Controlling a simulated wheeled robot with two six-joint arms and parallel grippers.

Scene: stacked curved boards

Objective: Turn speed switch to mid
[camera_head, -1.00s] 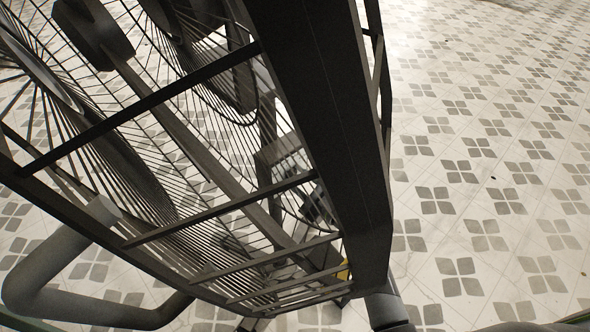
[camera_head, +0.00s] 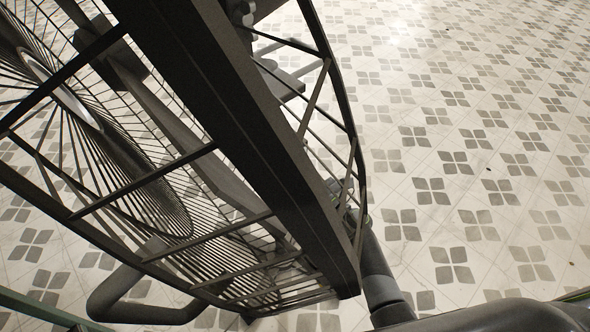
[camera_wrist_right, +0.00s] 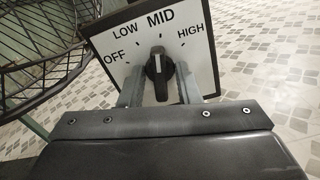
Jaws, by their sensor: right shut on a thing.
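The speed switch is a black knob (camera_wrist_right: 160,78) on a white panel (camera_wrist_right: 203,65) marked OFF, LOW, MID and HIGH, seen in the right wrist view. The knob stands upright in the picture, and its pale mark points up towards MID. My right gripper (camera_wrist_right: 160,88) is shut on the knob, one grey finger on each side. In the head view my right arm (camera_head: 378,275) reaches up behind the dark frame, which hides the gripper and the switch. My left gripper is not in view.
A large dark fan frame (camera_head: 235,125) with wire grilles (camera_head: 130,160) fills the left half of the head view, close to my right arm. A grey bent tube (camera_head: 140,312) shows at lower left. The patterned tile floor (camera_head: 470,150) on the right is clear.

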